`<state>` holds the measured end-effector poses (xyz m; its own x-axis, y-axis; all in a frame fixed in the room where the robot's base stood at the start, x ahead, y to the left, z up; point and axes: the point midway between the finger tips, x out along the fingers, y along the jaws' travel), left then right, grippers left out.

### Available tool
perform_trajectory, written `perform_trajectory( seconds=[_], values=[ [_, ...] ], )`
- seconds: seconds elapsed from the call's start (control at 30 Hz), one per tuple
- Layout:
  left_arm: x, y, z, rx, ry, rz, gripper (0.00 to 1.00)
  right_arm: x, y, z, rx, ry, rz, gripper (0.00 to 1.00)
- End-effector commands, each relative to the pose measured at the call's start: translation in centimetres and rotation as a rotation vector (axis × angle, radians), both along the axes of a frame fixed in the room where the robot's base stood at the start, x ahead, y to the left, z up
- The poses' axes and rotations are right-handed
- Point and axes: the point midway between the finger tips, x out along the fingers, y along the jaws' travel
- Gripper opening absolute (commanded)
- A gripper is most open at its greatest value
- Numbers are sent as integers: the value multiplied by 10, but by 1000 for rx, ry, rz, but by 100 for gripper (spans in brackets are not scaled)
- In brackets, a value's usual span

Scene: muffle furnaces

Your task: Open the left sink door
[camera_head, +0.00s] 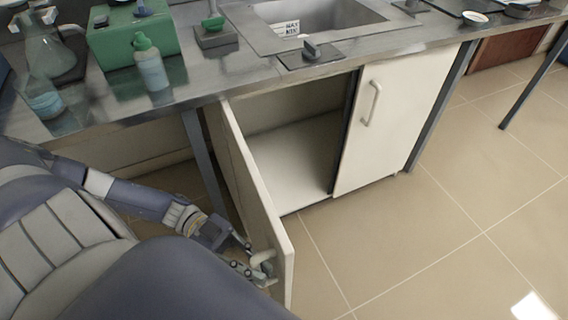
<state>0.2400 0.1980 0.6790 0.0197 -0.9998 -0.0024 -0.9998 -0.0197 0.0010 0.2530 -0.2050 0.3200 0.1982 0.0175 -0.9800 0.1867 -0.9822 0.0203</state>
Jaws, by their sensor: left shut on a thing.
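The left sink door (250,190) stands swung wide open toward me, hinged at its left edge, so its free edge points at the front. Its pale handle (262,258) is on the outer face near the free edge. My left gripper (258,268) is shut on that handle, on the left side of the door. The cabinet inside (295,155) shows as an empty white compartment. The right sink door (385,120) is closed, with a vertical handle (371,103). My right gripper is not in view.
The steel counter (220,85) carries a sink (320,18), a green box (130,40), a bottle (150,65) and glass flasks (50,50). A table leg (203,160) stands left of the door. The tiled floor (430,240) at right is clear.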

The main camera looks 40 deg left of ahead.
Motion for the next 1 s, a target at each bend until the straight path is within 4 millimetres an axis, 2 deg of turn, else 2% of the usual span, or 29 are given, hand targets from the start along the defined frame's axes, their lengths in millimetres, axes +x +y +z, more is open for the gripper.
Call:
perform_trajectory(
  seconds=[0.1, 0.23, 0.7, 0.73, 0.77, 1.0],
  values=[
    [-9, 12, 1, 1, -2, -34, 0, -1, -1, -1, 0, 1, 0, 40],
    [-16, 18, 1, 0, -3, -61, 0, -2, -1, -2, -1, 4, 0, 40],
    [-19, 21, 2, -4, -5, -73, 0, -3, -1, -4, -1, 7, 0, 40],
    [-19, 21, 2, -4, -5, -73, 15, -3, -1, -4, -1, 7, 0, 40],
    [-19, 21, 2, -3, -5, -73, 22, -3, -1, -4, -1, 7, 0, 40],
    [-21, 20, 1, -2, -3, -75, 23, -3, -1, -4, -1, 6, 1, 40]
  ],
)
